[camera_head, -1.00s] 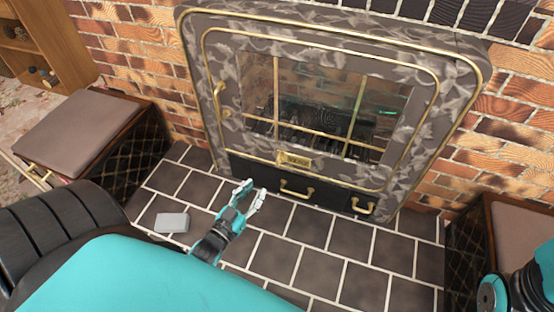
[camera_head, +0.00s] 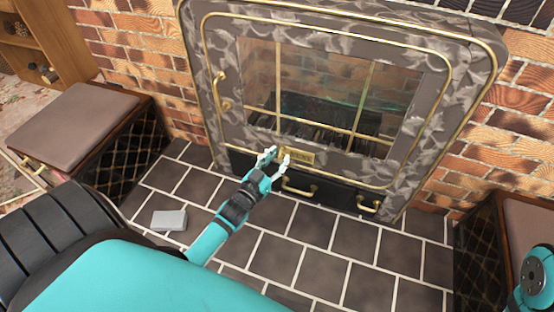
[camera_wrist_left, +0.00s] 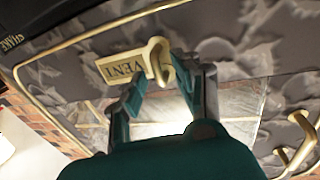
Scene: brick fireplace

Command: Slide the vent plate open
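The brass vent plate (camera_head: 299,157) sits on the lower front frame of the patterned stove. In the left wrist view, the plate (camera_wrist_left: 118,67) reads "VENT" and has a curved brass knob (camera_wrist_left: 158,56) at its end. My left gripper (camera_head: 276,156) is open at the plate's left end. In the wrist view, the gripper's fingers (camera_wrist_left: 161,71) lie on either side of the knob, apart from each other. I cannot tell whether either finger touches it. My right gripper is not in view.
The stove's glass door (camera_head: 320,95) has a brass handle (camera_head: 219,90) on its left. Below the plate is a dark drawer with a brass pull (camera_head: 299,190). A grey block (camera_head: 169,220) lies on the tiled floor. Cushioned boxes (camera_head: 75,120) stand at both sides.

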